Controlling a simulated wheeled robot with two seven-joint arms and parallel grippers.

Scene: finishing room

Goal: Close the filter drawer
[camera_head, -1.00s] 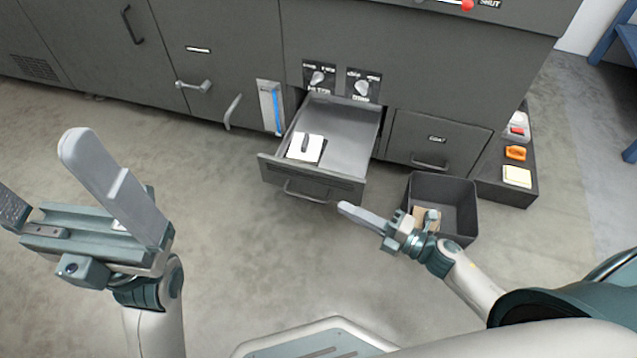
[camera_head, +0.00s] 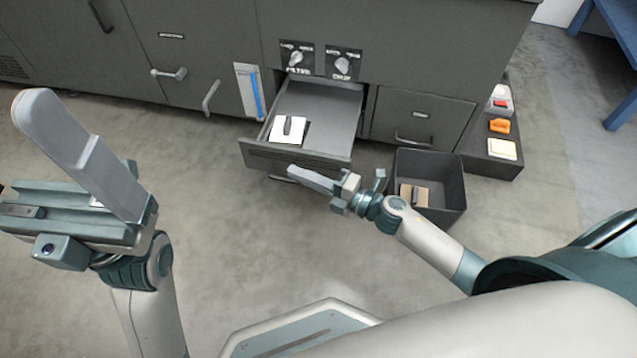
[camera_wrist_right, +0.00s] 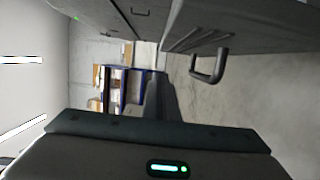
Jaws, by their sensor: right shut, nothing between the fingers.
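The filter drawer (camera_head: 297,157) is pulled out of the grey cabinet below the FILTER knob (camera_head: 295,58). A white square piece with a dark grip (camera_head: 289,130) lies inside it. My right gripper (camera_head: 294,174) is shut and empty, its fingertips just in front of the drawer front and covering part of its handle. I cannot tell whether they touch. In the right wrist view a slotted front with a dark handle (camera_wrist_right: 210,66) shows at upper right. My left gripper (camera_head: 40,155) is open and empty at the left, away from the drawer; one finger is mostly out of frame.
A dark open bin (camera_head: 430,180) with a brown item stands on the floor right of the drawer. A closed drawer (camera_head: 420,120) is at right. Floor left of the drawer is clear.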

